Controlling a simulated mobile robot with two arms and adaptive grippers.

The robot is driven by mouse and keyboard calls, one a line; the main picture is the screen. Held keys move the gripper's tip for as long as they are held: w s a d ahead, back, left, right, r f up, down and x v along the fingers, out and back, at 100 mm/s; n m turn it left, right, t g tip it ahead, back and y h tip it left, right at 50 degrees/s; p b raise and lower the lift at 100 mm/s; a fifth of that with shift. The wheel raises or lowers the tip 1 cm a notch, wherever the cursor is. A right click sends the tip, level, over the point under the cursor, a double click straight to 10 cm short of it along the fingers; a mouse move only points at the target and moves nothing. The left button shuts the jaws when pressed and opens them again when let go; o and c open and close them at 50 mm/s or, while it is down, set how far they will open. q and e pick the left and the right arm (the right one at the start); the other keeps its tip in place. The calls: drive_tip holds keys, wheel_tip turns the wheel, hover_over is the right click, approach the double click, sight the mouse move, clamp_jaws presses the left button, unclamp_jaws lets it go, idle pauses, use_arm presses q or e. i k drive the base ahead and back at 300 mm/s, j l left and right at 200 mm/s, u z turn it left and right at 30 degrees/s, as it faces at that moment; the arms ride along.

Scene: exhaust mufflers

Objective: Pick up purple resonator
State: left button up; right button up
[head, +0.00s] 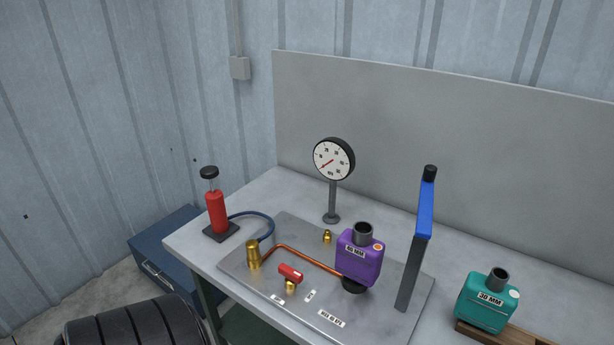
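The purple resonator (359,258) stands upright on the metal test plate, seated at or on a dark round base at the end of a copper pipe. It has a dark open neck on top, a white label that appears to read 40 MM, and a small orange round sticker. Its underside is partly hidden where it meets the base. Neither of my grippers shows in the head view.
The plate (240,274) also bears a red-handled valve (290,273) and brass fittings. A post with a blue arm (424,208) rises close right of the resonator. A gauge (333,160) stands behind, a red pump (216,211) left, a teal resonator (487,302) right.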

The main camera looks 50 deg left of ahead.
sight(359, 256)
drive_tip(key=u, duration=1.2)
